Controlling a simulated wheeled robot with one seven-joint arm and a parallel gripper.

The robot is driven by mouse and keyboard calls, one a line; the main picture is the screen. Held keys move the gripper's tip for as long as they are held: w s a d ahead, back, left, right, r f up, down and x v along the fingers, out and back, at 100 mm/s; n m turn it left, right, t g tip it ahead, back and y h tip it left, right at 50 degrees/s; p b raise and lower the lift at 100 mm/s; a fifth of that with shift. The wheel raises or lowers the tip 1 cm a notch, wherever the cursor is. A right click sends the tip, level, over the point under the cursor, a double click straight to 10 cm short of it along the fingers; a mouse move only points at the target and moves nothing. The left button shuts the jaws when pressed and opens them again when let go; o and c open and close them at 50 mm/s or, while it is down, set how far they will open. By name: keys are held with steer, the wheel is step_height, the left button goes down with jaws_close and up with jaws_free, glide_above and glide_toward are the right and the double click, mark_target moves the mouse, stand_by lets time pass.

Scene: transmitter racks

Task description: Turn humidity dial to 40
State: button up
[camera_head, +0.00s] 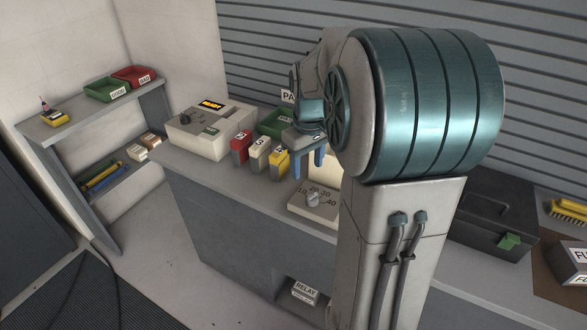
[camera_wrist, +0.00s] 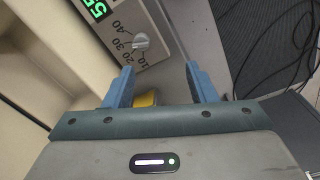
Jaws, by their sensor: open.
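The humidity dial (camera_head: 314,199) is a small light grey knob on the sloped face of a cream box (camera_head: 312,213) on the counter. Marks 10, 20, 30 and 40 run around it. The dial also shows in the wrist view (camera_wrist: 142,42), beside the same marks, with part of a green lit display (camera_wrist: 97,8) above. I cannot tell exactly which mark the knob points to. My gripper (camera_head: 308,165) has blue fingers, open and empty, above the dial and apart from it. In the wrist view the gripper (camera_wrist: 160,72) shows the dial just beyond its left fingertip.
Red, white and yellow numbered blocks (camera_head: 259,155) and a green bin (camera_head: 277,124) stand behind the dial box. A larger cream unit (camera_head: 211,130) stands at the counter's left. A dark toolbox (camera_head: 492,220) is to the right. My arm hides part of the counter.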

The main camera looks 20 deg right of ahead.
mark_target(313, 195)
steer(key=w+d+f, duration=0.2)
steer(key=w+d, duration=0.1)
steer(key=d, duration=0.1)
steer(key=shift+n+g, duration=0.3)
steer(key=shift+n, duration=0.1)
steer(key=f+p, duration=0.2)
steer(key=f, duration=1.1)
steer(key=shift+a, duration=0.2)
